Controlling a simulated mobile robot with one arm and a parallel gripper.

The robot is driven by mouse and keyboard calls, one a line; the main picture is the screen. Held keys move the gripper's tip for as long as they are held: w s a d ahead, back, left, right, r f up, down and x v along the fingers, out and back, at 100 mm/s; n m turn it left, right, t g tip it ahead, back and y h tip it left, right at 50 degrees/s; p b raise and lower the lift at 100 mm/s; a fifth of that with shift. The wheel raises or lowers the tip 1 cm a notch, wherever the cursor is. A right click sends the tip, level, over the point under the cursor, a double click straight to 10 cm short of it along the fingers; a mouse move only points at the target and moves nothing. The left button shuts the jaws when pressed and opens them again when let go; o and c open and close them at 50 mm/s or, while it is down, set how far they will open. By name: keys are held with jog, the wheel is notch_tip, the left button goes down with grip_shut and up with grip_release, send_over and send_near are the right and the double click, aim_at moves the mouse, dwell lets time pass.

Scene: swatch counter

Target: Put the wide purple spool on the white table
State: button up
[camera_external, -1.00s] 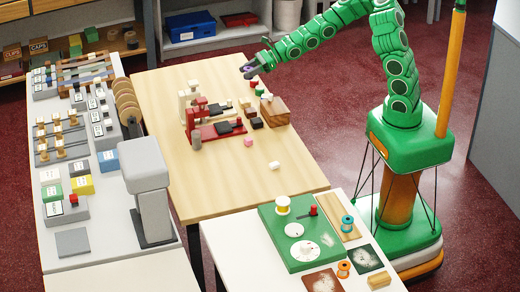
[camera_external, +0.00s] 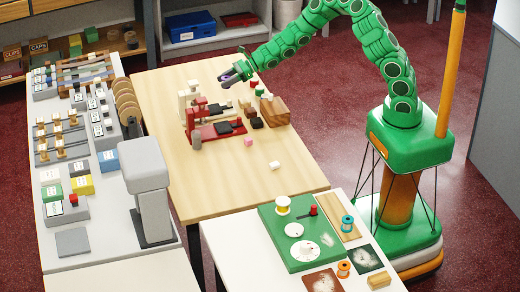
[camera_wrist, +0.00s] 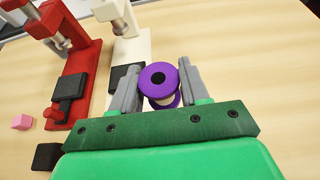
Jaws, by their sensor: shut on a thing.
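My gripper (camera_external: 233,75) is shut on the purple spool, above the far part of the wooden table. In the wrist view the spool (camera_wrist: 159,80) sits between the two grey fingers (camera_wrist: 158,86), its purple round end with a dark centre hole facing the camera and a pale band below. In the external view the spool shows only as a small purple patch in the jaws. The white table (camera_external: 235,238) stands at the front, far from my gripper. It bears a green board (camera_external: 275,227), with a yellow spool (camera_external: 283,205), a teal spool (camera_external: 347,223) and an orange spool (camera_external: 343,269).
Under and beside my gripper stand a red press (camera_external: 215,130) and a white press (camera_wrist: 133,50). A wooden block (camera_external: 274,110) and several small blocks lie close by. A grey post (camera_external: 148,190) rises at the left table's edge. The wooden table's front part is clear.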

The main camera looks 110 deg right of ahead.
aim_at(220, 99)
jog(key=shift+w+d+f, duration=0.3)
jog(key=shift+w+f, duration=0.1)
jog(key=shift+f, duration=0.2)
jog(key=shift+w+d+f, duration=0.25)
jog(key=shift+w+f, duration=0.15)
jog(key=shift+f, duration=0.2)
jog(key=shift+w+d+f, duration=0.3)
jog(key=shift+w+f, duration=0.1)
jog(key=shift+f, duration=1.75)
jog(key=o, duration=1)
jog(key=shift+o, duration=0.2)
